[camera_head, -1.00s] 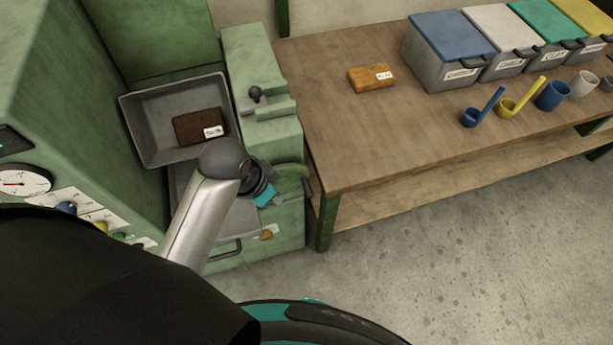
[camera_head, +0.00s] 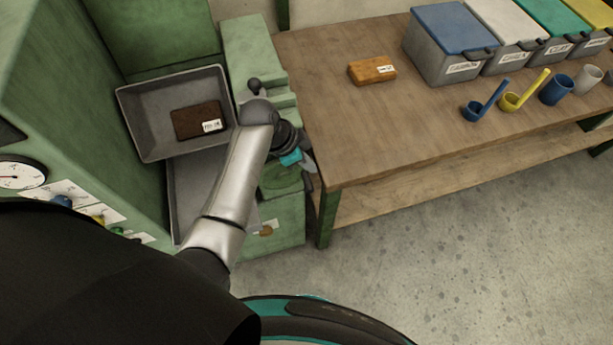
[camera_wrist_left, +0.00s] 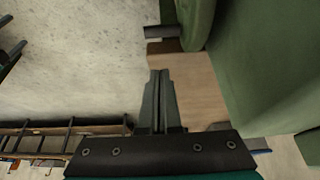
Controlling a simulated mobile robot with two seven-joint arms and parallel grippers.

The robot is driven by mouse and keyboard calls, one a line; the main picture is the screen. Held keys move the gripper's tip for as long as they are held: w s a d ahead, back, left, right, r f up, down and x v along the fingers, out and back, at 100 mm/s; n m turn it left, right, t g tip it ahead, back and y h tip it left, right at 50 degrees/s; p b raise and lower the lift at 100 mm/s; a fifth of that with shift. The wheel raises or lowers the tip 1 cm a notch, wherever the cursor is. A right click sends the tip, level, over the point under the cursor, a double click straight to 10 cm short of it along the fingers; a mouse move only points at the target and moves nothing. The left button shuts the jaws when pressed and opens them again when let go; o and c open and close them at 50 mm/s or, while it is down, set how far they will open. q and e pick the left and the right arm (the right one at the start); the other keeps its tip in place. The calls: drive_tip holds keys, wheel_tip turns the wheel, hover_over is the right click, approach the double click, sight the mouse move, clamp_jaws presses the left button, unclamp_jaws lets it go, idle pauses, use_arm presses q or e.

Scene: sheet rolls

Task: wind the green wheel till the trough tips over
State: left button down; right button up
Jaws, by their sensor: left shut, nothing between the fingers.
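The green wheel (camera_head: 283,179) is on the right side of the green machine, partly hidden by my left arm. It also shows edge-on at the top of the left wrist view (camera_wrist_left: 196,22), with a dark handle (camera_wrist_left: 162,32) sticking out. The grey trough (camera_head: 137,125) sits tilted in the machine with a dark brown labelled block (camera_head: 196,121) in it. My left gripper (camera_head: 307,162) is beside the wheel. In the left wrist view its fingers (camera_wrist_left: 160,78) are shut and empty, apart from the handle. My right gripper is out of view.
A lower grey tray (camera_head: 190,195) lies below the trough. The wooden table (camera_head: 345,130) on the right bears an orange-brown block (camera_head: 372,70), lidded bins (camera_head: 440,65), ladles and cups. The floor in front is clear.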

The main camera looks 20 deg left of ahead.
sight(305, 183)
use_arm(q)
wheel_tip(305, 183, down, 5)
drive_tip(key=shift+a+r+b, duration=0.1)
drive_tip(key=shift+b, duration=0.45)
drive_tip(key=shift+s+a+f, duration=0.15)
drive_tip(key=shift+f, duration=0.3)
drive_tip(key=shift+a, duration=0.15)
